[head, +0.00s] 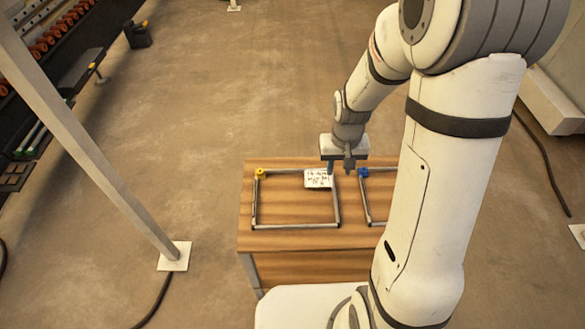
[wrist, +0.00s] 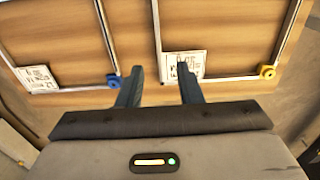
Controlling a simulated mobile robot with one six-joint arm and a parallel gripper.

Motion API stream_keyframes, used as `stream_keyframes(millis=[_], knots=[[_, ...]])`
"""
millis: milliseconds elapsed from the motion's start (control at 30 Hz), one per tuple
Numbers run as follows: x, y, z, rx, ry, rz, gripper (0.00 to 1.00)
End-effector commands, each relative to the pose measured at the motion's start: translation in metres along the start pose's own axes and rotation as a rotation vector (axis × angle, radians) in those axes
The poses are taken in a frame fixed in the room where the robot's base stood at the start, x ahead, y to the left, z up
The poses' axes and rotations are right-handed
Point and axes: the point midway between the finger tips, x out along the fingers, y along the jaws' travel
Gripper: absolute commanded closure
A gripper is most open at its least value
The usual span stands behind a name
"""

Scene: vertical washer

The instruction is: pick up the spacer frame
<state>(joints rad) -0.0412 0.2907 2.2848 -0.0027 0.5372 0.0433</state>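A thin metal spacer frame (head: 297,226) with a yellow corner piece (head: 260,173) lies flat on the wooden-topped table. In the wrist view, the same frame (wrist: 157,35) has one side bar running down between my fingers. A second frame (head: 366,200) with a blue corner piece (head: 363,172) lies to its right, partly hidden by my arm. My gripper (head: 339,167) is over the far right corner of the yellow-cornered frame. In the wrist view, my gripper (wrist: 160,72) is open, with a finger on either side of the bar. I cannot tell whether they touch it.
A white printed label (head: 318,179) lies at the yellow-cornered frame's far right corner. Another label (wrist: 38,78) is by the blue-cornered frame. A white post (head: 100,160) stands left of the table (head: 285,241). Open floor lies behind.

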Motion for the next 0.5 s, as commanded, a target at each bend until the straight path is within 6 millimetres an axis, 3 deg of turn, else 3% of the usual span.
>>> stream_keyframes(millis=[100, 500], knots=[[0.024, 0.0, -0.007, 0.001, -0.022, 0.0, 0.67], [0.066, 0.0, -0.009, 0.002, -0.032, 0.0, 0.67]])
